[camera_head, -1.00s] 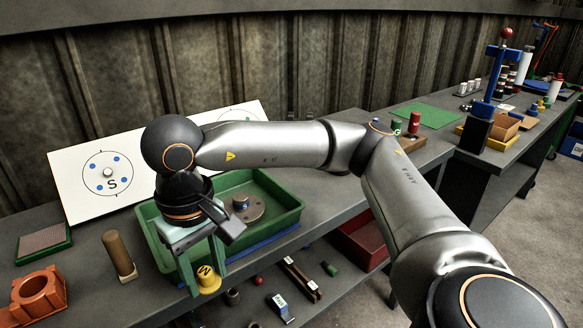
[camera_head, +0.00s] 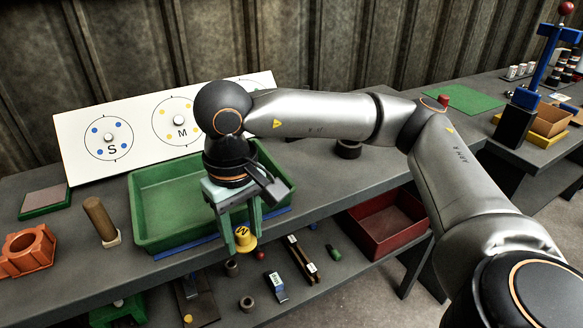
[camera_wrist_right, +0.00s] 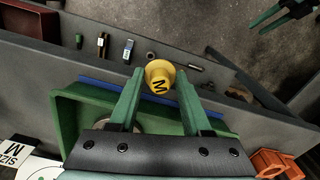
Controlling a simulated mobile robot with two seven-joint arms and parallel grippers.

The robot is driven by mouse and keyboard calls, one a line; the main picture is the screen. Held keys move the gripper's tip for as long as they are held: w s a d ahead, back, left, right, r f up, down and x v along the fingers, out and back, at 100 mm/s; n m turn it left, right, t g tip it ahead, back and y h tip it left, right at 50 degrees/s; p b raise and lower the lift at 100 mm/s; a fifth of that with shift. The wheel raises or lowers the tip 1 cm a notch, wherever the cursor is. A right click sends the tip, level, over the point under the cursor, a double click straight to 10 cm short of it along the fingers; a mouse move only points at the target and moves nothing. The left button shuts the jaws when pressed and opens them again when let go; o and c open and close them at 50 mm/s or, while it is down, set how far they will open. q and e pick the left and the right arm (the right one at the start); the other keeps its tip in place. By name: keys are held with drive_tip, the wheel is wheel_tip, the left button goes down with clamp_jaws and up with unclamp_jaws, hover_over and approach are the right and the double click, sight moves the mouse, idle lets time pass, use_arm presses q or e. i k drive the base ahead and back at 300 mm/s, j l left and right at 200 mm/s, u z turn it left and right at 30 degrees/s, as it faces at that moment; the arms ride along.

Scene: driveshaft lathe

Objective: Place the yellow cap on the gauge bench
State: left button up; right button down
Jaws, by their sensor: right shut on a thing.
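My right gripper (camera_head: 243,246) is shut on the yellow cap (camera_head: 246,237), which bears a dark M. Its green fingers point down in front of the bench's front edge, beside the green tray (camera_head: 152,213). In the right wrist view the cap (camera_wrist_right: 160,75) sits between the two fingertips. My left gripper (camera_wrist_right: 283,14) shows only at the top right of the right wrist view, with its fingers apart and nothing between them. I cannot tell which bench is the gauge bench.
A white board (camera_head: 80,158) with S and M circles leans behind the tray. A wooden peg (camera_head: 100,218) and an orange block (camera_head: 28,250) stand at left. A red bin (camera_head: 385,218) and small parts lie below. A blue stand (camera_head: 540,65) is at right. Bench top right of the tray is mostly clear.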

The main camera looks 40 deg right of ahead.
sight(323, 149)
drive_tip(key=l, duration=0.7)
drive_tip(key=i+l, duration=0.2)
drive_tip(key=l, duration=0.2)
drive_tip(key=i+l, duration=0.2)
drive_tip(key=l, duration=0.15)
